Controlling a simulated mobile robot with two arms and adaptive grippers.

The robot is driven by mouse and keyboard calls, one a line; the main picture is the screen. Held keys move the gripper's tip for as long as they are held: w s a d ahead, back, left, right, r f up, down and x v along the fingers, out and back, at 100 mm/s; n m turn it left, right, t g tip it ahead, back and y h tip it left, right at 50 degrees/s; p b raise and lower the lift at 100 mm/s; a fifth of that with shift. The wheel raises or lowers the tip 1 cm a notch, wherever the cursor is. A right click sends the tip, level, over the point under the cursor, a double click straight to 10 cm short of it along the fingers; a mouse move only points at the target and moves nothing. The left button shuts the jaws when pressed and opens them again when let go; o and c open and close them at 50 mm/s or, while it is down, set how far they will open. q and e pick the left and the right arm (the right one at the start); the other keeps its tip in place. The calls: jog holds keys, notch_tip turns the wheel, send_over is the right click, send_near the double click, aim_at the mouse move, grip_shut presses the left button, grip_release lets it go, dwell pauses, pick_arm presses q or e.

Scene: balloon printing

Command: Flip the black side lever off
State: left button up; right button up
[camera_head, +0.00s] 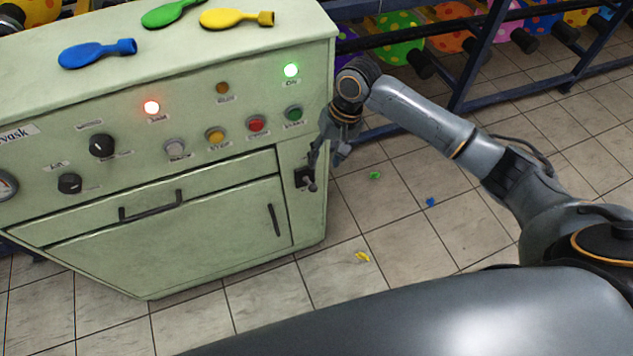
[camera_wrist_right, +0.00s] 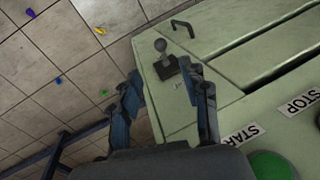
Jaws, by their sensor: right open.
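The black side lever (camera_head: 308,178) sits on the right end of the green machine's front, below the start button. In the right wrist view the lever (camera_wrist_right: 161,53) shows a round knob on a short stem rising from a dark square base. My right gripper (camera_head: 328,157) is beside the lever, just above and to its right in the head view. In the wrist view the right gripper (camera_wrist_right: 163,82) is open, with its two fingers spread and the lever beyond the gap between their tips. I see no contact. My left gripper is not in view.
The green machine (camera_head: 170,210) has a lit red lamp (camera_head: 152,107), a lit green lamp (camera_head: 291,70), knobs and buttons. Several flat balloons (camera_head: 237,18) lie on top. Balloon scraps (camera_head: 362,257) dot the tiled floor. A blue rack (camera_head: 480,60) stands behind my right arm.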

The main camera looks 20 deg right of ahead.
aim_at(314, 185)
jog(key=b+x, duration=0.1)
jog(key=x, duration=1.2)
jog(key=shift+c, duration=0.2)
grip_shut()
